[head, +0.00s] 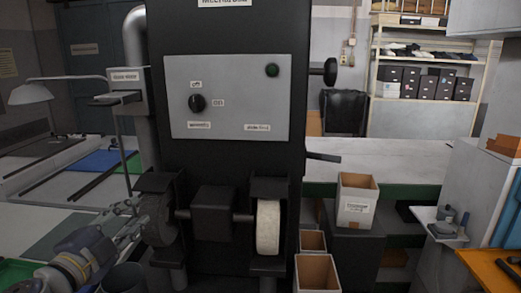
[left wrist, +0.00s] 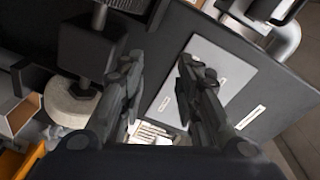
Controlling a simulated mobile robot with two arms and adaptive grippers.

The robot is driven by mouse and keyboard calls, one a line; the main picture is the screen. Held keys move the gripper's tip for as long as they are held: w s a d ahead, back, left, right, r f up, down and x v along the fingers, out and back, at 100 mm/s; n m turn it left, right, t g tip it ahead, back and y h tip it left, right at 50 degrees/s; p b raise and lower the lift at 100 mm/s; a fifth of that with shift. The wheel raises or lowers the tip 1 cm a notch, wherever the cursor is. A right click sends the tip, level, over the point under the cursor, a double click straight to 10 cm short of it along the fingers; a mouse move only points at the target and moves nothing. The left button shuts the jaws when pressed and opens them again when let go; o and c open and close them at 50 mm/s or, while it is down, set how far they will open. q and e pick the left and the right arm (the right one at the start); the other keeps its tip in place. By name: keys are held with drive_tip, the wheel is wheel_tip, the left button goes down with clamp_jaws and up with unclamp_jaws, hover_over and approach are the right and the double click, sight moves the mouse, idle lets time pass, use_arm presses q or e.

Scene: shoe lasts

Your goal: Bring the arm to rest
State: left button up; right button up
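My left arm comes in from the lower left in the head view. Its gripper (head: 132,225) is just left of the dark wheel (head: 158,220) of the black machine (head: 228,95). In the left wrist view the gripper's two fingers (left wrist: 158,95) stand apart with nothing seen between them. Behind them are the machine's grey panel (left wrist: 215,75) and the white wheel (left wrist: 72,108). I cannot tell whether the gripper touches the machine. My right gripper is not in either view.
A lamp (head: 30,93) stands at the left beside a table with blue (head: 100,160) and green mats. Open cardboard boxes (head: 317,272) stand right of the machine. A long bench (head: 390,160) and a shelf with dark boxes (head: 425,83) are behind at the right.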

use_arm(q)
drive_tip(key=s+d+f+n+g+y, duration=0.1)
drive_tip(key=s+d+f+n, duration=0.1)
drive_tip(key=f, duration=0.4)
drive_tip(key=s+d+f+n+g, duration=0.1)
drive_tip(key=d+f+n+g, duration=0.15)
drive_tip(key=f, duration=0.35)
drive_tip(key=s+d+f+n+g+y, duration=0.25)
drive_tip(key=s+f+n+g, duration=0.7)
drive_tip(key=s+f, duration=1.6)
drive_tip(key=s+f+g+b, duration=0.2)
drive_tip(key=s+f+b, duration=0.1)
drive_tip(key=f, duration=2.4)
drive_tip(key=s+a+f+g+b, duration=0.1)
drive_tip(key=s+a+f, duration=0.1)
drive_tip(key=s+f, duration=1.5)
wheel_tip(320, 180, down, 2)
drive_tip(key=shift+s+a+f+m+g+h+b, duration=0.1)
drive_tip(key=shift+s+a+m+g+h+b, duration=0.2)
drive_tip(key=shift+s+m+h+b, duration=0.1)
